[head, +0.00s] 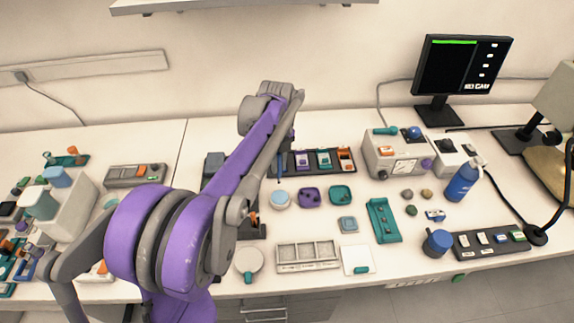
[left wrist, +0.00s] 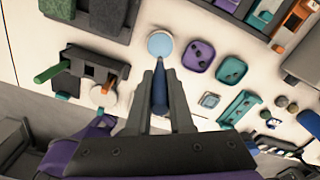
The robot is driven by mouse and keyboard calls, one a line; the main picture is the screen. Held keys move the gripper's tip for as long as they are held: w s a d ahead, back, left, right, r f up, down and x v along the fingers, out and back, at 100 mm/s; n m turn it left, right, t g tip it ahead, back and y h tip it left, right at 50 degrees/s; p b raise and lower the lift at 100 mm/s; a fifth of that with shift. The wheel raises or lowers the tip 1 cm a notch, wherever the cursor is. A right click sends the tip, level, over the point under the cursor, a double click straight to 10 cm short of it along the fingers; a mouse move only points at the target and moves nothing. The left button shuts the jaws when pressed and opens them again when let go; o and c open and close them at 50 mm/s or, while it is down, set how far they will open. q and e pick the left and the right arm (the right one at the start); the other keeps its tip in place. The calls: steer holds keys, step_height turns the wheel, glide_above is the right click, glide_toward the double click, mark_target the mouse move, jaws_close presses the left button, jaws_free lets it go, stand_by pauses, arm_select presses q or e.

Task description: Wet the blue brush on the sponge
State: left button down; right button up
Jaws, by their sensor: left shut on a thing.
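My left gripper (left wrist: 160,92) is shut on the dark blue brush (left wrist: 160,88), which points away from my wrist. In the head view the slim blue brush (head: 280,168) hangs down below the end of my left arm, and the fingers are hard to make out there. The round light blue sponge (head: 280,199) sits in a pale dish on the bench. In the left wrist view the sponge (left wrist: 160,44) lies just beyond the brush tip. I cannot tell whether the tip touches it. My right gripper is not in view.
A purple dish (head: 309,197) and a teal dish (head: 341,194) stand right of the sponge. A dark rack (head: 332,161) lies behind. An empty grey tray (head: 308,256) and a white round container (head: 249,260) are in front. A blue bottle (head: 463,181) stands farther right.

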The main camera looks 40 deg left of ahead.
mark_target(279, 177)
arm_select(q)
steer(key=shift+w, duration=0.15)
steer(key=shift+a+f+b, duration=0.15)
steer(key=shift+f+b, duration=0.6)
steer(key=shift+f, duration=0.35)
step_height(279, 177, down, 4)
steer(key=shift+r+b, duration=0.15)
steer(key=shift+b, duration=1.1)
steer(key=shift+f+b, duration=0.3)
steer(key=shift+f, duration=0.25)
steer(key=shift+r+p, duration=2.45)
steer(key=shift+r, duration=1)
